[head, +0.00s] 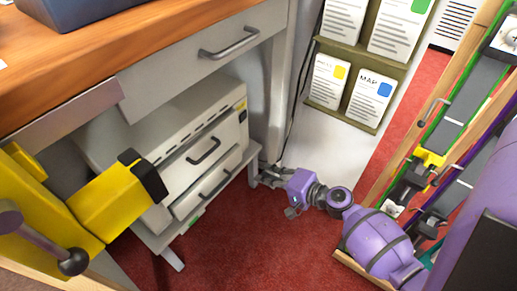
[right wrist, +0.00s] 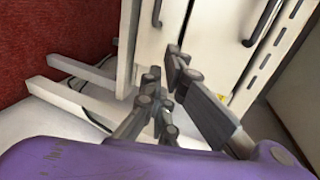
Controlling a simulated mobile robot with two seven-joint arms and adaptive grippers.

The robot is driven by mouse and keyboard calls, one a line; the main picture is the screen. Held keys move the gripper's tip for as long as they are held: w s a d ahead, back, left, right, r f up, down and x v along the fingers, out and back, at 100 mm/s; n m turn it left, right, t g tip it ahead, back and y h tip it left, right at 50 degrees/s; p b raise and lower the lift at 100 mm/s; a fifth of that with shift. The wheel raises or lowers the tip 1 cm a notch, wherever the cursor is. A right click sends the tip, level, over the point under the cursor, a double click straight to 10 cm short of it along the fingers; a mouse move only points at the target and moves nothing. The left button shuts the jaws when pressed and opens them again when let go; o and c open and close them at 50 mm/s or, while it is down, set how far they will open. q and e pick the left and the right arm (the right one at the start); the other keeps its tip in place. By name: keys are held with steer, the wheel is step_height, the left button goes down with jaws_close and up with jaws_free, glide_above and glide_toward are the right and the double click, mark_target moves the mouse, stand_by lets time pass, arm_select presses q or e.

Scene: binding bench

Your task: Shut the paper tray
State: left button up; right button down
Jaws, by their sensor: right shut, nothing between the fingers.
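The white paper machine (head: 165,110) stands under the bench. Its front has an upper panel with a dark handle (head: 203,151) and a lower paper tray (head: 196,198) with its own dark handle (head: 214,184). The lower tray seems to stand slightly proud of the body; I cannot tell how far. My right gripper (head: 262,178) is shut and empty, beside the right end of the lower tray. In the right wrist view, its fingers (right wrist: 165,88) are close to the white fronts; contact is unclear. My left gripper is not in view.
A yellow device (head: 105,205) with a ball-ended lever blocks part of the left foreground. The bench drawer (head: 190,65) hangs above the machine. A leaflet rack (head: 345,110) stands behind, a wooden rack (head: 405,150) at right. Red carpet (head: 260,240) in front is clear.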

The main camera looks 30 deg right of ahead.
mark_target(231, 157)
steer(key=x, duration=0.7)
steer(key=b+x, duration=0.1)
steer(key=x, duration=0.3)
steer(key=shift+w+r, duration=0.15)
steer(key=shift+r, duration=0.15)
steer(key=shift+w+a, duration=0.2)
steer(key=shift+w, duration=0.25)
steer(key=w, duration=0.1)
steer(key=w+a+b, duration=0.1)
steer(key=w, duration=0.1)
steer(key=shift+w+a+f, duration=0.1)
steer(key=shift+w+a, duration=0.05)
steer(key=shift+w, duration=0.05)
steer(key=shift+s, duration=0.1)
